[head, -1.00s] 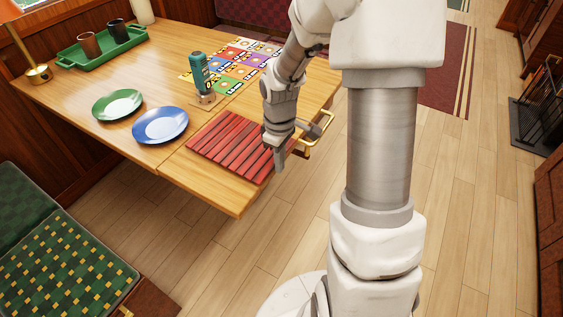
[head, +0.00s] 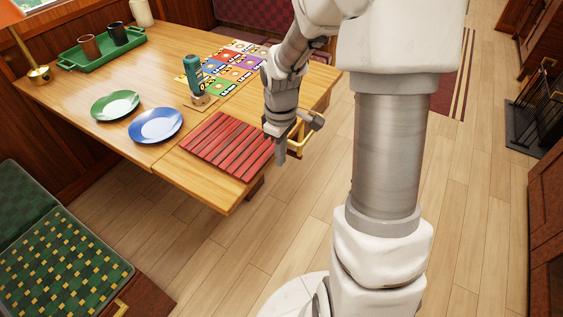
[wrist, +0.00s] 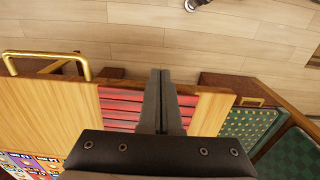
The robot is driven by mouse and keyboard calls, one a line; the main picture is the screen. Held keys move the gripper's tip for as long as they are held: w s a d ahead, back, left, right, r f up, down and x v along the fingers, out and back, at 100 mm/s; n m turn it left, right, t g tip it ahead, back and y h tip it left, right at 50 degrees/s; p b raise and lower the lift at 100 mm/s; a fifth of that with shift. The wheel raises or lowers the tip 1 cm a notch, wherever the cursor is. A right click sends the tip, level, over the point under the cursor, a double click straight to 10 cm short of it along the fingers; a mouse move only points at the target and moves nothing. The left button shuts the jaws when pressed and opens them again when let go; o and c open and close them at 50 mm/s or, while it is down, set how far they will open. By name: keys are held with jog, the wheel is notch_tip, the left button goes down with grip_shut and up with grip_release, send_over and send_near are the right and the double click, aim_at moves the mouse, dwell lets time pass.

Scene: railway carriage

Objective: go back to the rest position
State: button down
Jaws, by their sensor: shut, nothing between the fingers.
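My gripper (head: 281,154) points down in the head view, at the right edge of the red slatted mat (head: 222,146) by the table's near right side. It is shut with nothing between its fingers. In the wrist view the closed fingers of my gripper (wrist: 161,100) reach over the red mat (wrist: 120,106) and the table edge, with the floor beyond. How high the fingertips are above the table is hard to tell.
A brass rail (head: 297,140) sticks out at the table's right edge, close to my gripper.

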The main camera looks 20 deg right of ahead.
notch_tip(320, 180, up, 5)
jog(key=shift+r+p, duration=0.15)
jog(key=shift+p, duration=0.35)
jog(key=shift+r, duration=0.1)
jog(key=s+a+r+m+t, duration=0.3)
jog(key=s+r+m, duration=0.1)
jog(key=s+r, duration=0.4)
jog(key=s+a+r+m+t, duration=0.3)
jog(key=s+r, duration=0.5)
jog(key=s, duration=0.1)
notch_tip(320, 180, up, 13)
jog(key=p, duration=1.2)
jog(key=shift+d+f+m+p, duration=0.15)
jog(key=shift+d+m+p, duration=0.1)
jog(key=shift+m+p, duration=0.05)
